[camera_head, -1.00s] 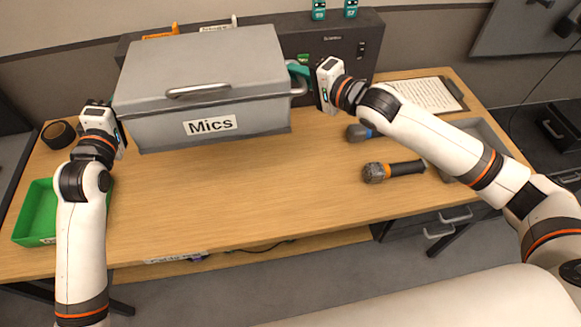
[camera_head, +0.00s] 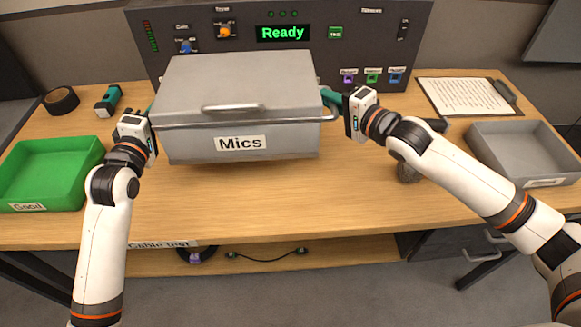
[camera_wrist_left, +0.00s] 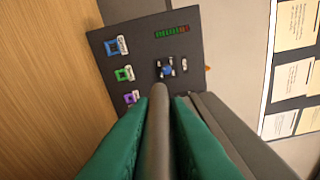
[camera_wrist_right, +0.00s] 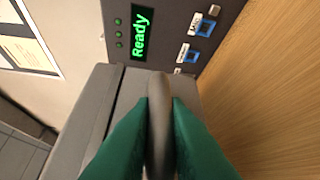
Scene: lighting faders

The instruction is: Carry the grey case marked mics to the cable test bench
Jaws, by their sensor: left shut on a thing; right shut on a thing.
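The grey case marked Mics (camera_head: 240,85) is level in the head view, lid shut, between my two arms, in front of the test panel. My left gripper (camera_head: 150,108) is shut on the case's left side handle; the left wrist view shows that handle bar (camera_wrist_left: 158,130) between the green fingers. My right gripper (camera_head: 332,101) is shut on the right side handle, seen as a bar (camera_wrist_right: 160,125) in the right wrist view. The cable test bench (camera_head: 250,205) is the wooden table under the case. I cannot tell whether the case's base touches it.
The dark panel (camera_head: 300,72) with a green Ready display stands behind the case. A green tray (camera_head: 45,175) is left, a grey tray (camera_head: 525,150) and clipboard (camera_head: 465,97) right. A microphone (camera_head: 408,172) is partly behind my right arm. Bench front middle is clear.

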